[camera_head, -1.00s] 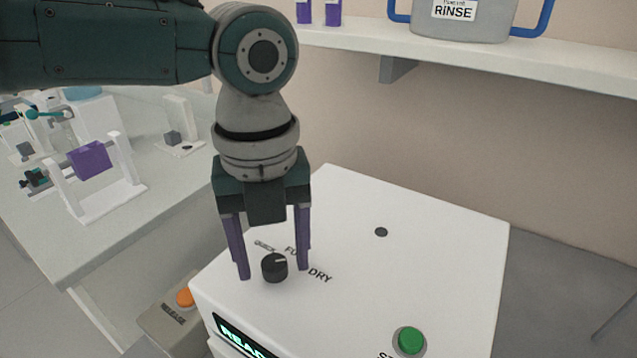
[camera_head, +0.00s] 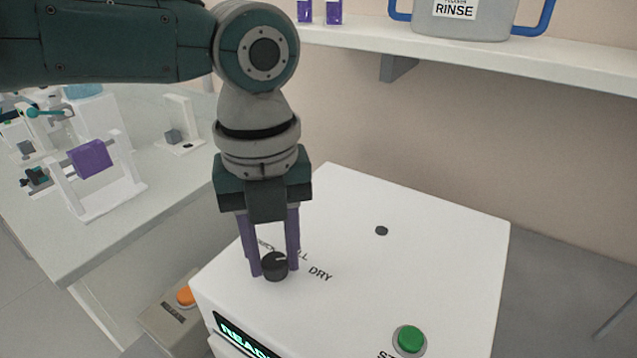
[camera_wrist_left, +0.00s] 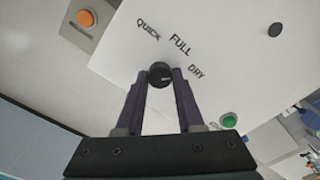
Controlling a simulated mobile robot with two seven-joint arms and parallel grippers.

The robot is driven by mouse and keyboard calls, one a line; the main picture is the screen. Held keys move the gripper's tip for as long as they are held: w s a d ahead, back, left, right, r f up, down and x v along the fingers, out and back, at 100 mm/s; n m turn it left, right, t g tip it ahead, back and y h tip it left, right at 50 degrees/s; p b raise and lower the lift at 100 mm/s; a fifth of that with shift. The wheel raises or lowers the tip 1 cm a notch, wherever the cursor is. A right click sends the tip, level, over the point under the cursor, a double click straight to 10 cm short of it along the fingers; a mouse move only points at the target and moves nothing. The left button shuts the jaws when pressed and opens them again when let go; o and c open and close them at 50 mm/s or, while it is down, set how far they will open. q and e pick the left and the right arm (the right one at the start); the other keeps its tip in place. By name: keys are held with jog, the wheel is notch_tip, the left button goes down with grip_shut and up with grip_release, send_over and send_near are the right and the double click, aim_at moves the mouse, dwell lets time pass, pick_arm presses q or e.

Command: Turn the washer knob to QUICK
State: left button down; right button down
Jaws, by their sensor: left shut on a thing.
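The black washer knob (camera_head: 275,266) stands on the white top of the washer (camera_head: 420,240), near its front left corner. My left gripper (camera_head: 275,270) points down from above and is shut on the knob, a purple finger on each side. In the left wrist view the knob (camera_wrist_left: 160,74) sits between the fingertips, with the labels QUICK, FULL and DRY around it. The knob's light mark points toward the DRY side there. In the head view the fingers partly hide QUICK and FULL, while DRY (camera_head: 320,274) is clear. My right gripper is not in view.
A green button (camera_head: 409,339) and a lit READY display (camera_head: 243,338) are at the washer's front. An orange button (camera_head: 186,296) is on a box to the left. A bench (camera_head: 120,220) with a purple block on a stand is further left. A shelf (camera_head: 480,55) runs behind.

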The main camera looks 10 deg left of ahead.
pick_arm(q)
jog(key=shift+n, duration=0.4)
jog(key=n+p, duration=0.2)
jog(key=n, duration=0.2)
jog(key=shift+r, duration=0.15)
jog(key=n+p, duration=0.1)
jog(key=n, duration=0.3)
jog(key=shift+p, duration=0.4)
jog(key=n+p, duration=0.1)
jog(key=n, duration=0.4)
jog(key=shift+p, duration=0.3)
jog(key=shift+n+p, duration=0.6)
jog(key=shift+n, duration=1.4)
jog(key=c, duration=0.5)
grip_release()
